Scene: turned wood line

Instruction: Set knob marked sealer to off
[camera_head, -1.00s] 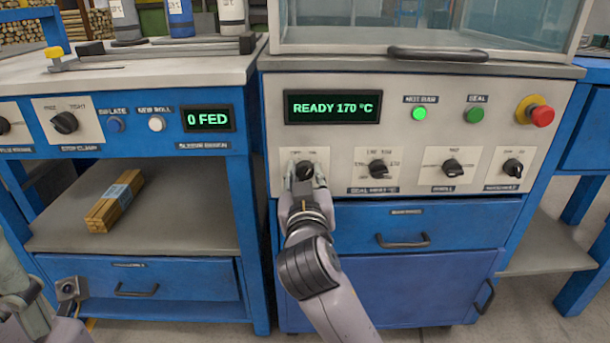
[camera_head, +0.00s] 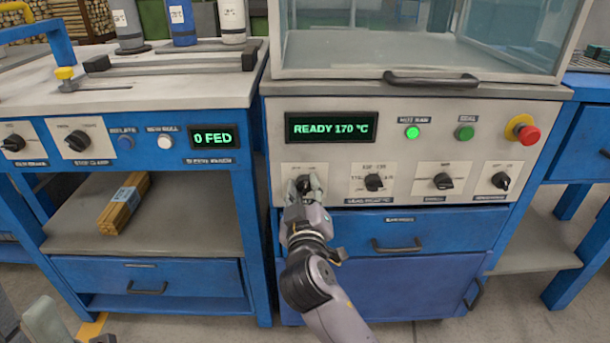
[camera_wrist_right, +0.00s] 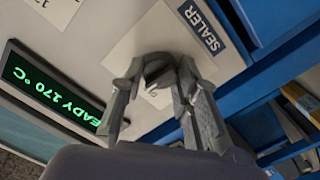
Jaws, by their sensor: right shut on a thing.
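The sealer knob (camera_head: 304,185) is a small dark knob on a white plate at the left end of the right machine's panel. In the right wrist view, the dark knob (camera_wrist_right: 155,70) sits between my fingertips beside the "SEALER" label (camera_wrist_right: 202,27). My right gripper (camera_head: 305,190) is shut on this knob; its fingers hide much of it and the label in the head view. Which mark the knob points to cannot be made out. The display (camera_head: 331,128) above reads "READY 170 °C". Of my left arm only a small part shows at the lower left.
More knobs stand to the right: the heat knob (camera_head: 374,182), another knob (camera_head: 444,181) and one at the end (camera_head: 501,181). A red emergency button (camera_head: 527,133) sits above them. A blue drawer (camera_head: 400,235) lies below. The left bench holds a stick bundle (camera_head: 125,205).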

